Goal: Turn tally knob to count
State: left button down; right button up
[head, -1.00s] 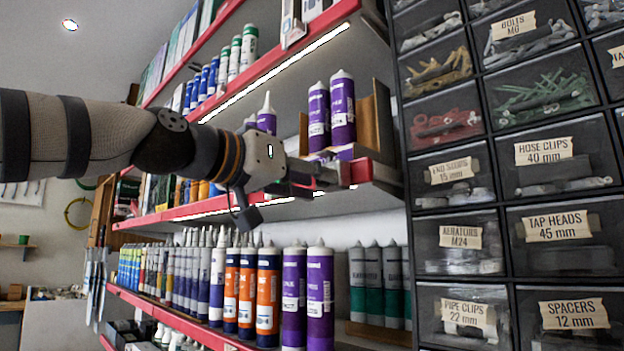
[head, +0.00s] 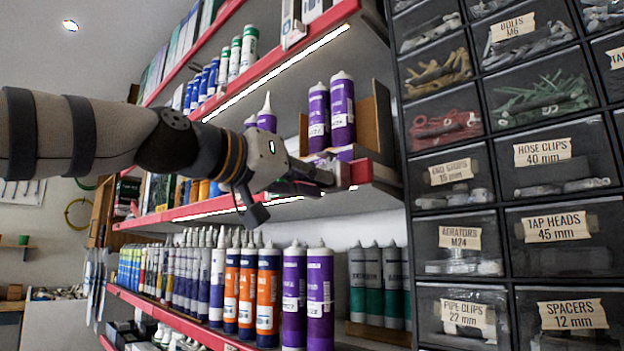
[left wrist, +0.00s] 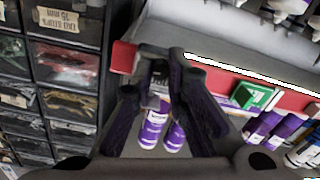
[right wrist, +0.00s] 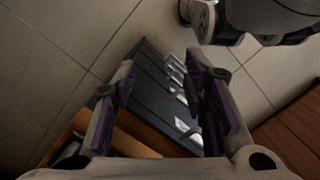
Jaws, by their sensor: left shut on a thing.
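My left gripper (head: 326,183) is at the red front edge of the middle shelf, close to its right end. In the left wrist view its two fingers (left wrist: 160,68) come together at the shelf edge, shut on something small. The tally knob cannot be made out clearly; the fingertips hide what they hold, and no count can be read. My right gripper (right wrist: 160,82) is open and empty, pointing down over the floor, well away from the shelf.
Purple cartridges (head: 342,108) stand on the middle shelf just behind the gripper. More purple cartridges (head: 320,290) stand on the shelf below. A dark drawer cabinet (head: 507,205) stands close on the right. A dark case-like thing (right wrist: 150,85) lies below the right gripper.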

pick_arm(q)
jog(key=shift+w+n+g, duration=0.1)
jog(key=shift+n+g, duration=0.2)
jog(key=shift+n, duration=7.8)
jog(key=shift+f, duration=0.1)
jog(key=c, duration=1.6)
grip_release()
jog(key=shift+o, duration=0.2)
jog(key=shift+a, duration=0.1)
jog(key=v, duration=0.7)
jog(key=shift+s+a, duration=0.15)
jog(key=shift+s, duration=0.1)
